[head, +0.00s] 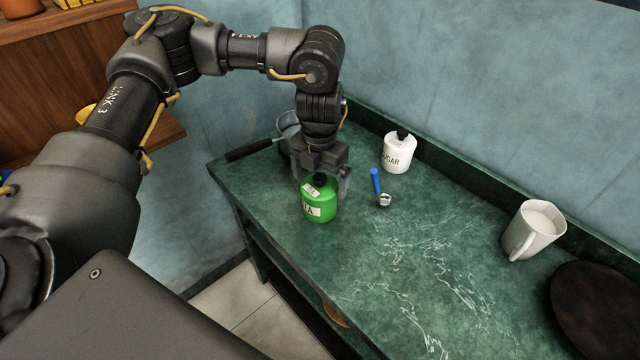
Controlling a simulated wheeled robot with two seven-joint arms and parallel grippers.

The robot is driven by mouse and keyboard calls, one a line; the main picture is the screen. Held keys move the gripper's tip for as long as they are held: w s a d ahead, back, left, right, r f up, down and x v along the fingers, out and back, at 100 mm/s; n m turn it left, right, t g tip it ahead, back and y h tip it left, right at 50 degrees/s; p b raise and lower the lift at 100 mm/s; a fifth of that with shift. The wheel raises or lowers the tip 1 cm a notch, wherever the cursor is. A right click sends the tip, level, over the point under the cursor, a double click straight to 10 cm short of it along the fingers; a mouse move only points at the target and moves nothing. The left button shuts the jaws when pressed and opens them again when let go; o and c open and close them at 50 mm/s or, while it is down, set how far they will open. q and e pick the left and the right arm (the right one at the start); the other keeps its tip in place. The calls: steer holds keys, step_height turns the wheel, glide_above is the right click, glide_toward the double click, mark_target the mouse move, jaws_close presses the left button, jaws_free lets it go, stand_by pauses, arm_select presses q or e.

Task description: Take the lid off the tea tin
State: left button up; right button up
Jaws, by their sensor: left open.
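The green tea tin (321,208) stands upright on the green marbled counter, with a white label partly showing. Its lid (317,187) is on top, with a black knob (320,179) and a small label. My left gripper (322,182) points down over the tin, open, with its fingers on either side of the lid and knob. I cannot tell whether the fingers touch the lid. My right gripper is not in view.
A pan with a dark handle (249,149) lies behind my left gripper. A blue-handled scoop (376,182), a white sugar jar (397,154), a white pitcher (533,230) and a dark round plate (597,310) are to the right. The counter's (420,270) front middle is clear.

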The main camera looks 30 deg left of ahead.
arm_select(q)
steer(key=shift+s, duration=0.1)
steer(key=c, duration=1.1)
